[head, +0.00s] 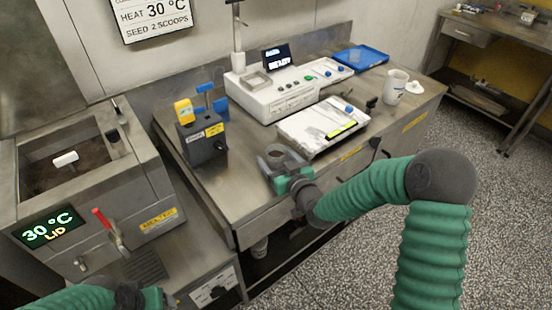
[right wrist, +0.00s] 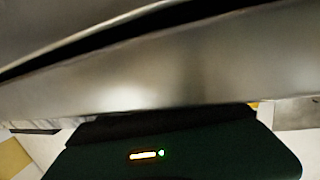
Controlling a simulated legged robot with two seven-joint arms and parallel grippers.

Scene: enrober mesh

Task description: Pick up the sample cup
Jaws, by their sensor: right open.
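A white cup (head: 395,87) stands upright at the right end of the steel bench; I cannot tell if it is the sample cup. A small pale cup-like object (head: 260,248) shows below the bench's front edge, partly hidden. My right gripper (head: 275,153) is open at the bench's front edge, left of the white tray and well apart from the white cup. The right wrist view shows close, blurred metal and no cup. My left arm enters at the lower left (head: 150,297); its fingers are not clear.
The white tray (head: 290,127) and a white machine (head: 270,97) stand mid-bench. A dark box with blue and yellow parts (head: 203,140) stands at the left. A blue tray (head: 362,58) lies at the back. The melter (head: 85,185) is far left.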

